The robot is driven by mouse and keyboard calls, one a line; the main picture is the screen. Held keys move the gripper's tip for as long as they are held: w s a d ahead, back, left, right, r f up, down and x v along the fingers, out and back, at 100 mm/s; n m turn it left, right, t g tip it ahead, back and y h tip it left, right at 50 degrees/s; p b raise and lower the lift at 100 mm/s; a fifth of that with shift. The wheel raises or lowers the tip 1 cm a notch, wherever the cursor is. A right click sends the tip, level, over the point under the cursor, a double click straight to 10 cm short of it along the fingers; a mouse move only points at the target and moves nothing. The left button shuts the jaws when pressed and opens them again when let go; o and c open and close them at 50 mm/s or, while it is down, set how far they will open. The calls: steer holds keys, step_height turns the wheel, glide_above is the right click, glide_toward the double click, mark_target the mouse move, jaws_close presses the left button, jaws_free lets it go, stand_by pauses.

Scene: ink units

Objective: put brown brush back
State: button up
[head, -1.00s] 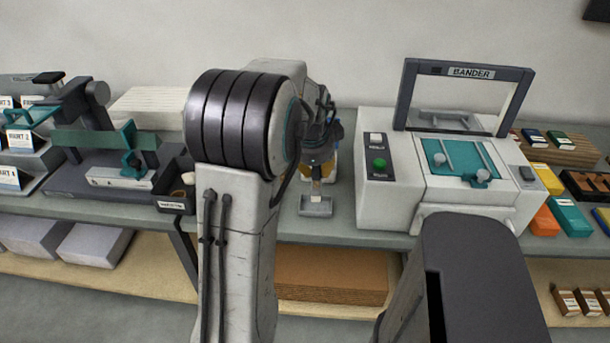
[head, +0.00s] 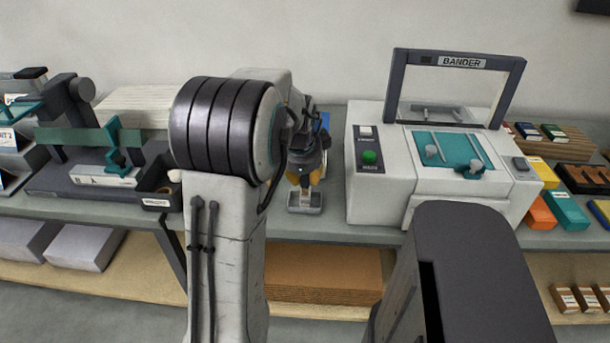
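My gripper (head: 304,176) hangs over the grey worktop, between the black arm joint and the white bander machine (head: 362,205). Its yellow-orange fingers point down. A small pale grey block-like thing (head: 304,204) shows right under the fingertips; whether it is held or stands on the worktop cannot be told. I cannot make out a brown brush for certain; the arm and gripper hide part of this spot. Whether the fingers are closed on something is too small to tell.
A clamp device with a teal bar (head: 78,138) and a small dark labelled bin (head: 160,196) stand left of my arm. Coloured boxes (head: 566,210) lie right of the bander. A narrow bare worktop strip (head: 334,223) lies before the bander.

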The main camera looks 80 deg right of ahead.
steer(key=o, duration=0.4)
steer(key=shift+r, duration=0.45)
steer(key=v, duration=1.1)
steer(key=shift+w+a+r+b, duration=0.15)
steer(key=shift+a+b, duration=0.1)
steer(key=shift+b, duration=0.15)
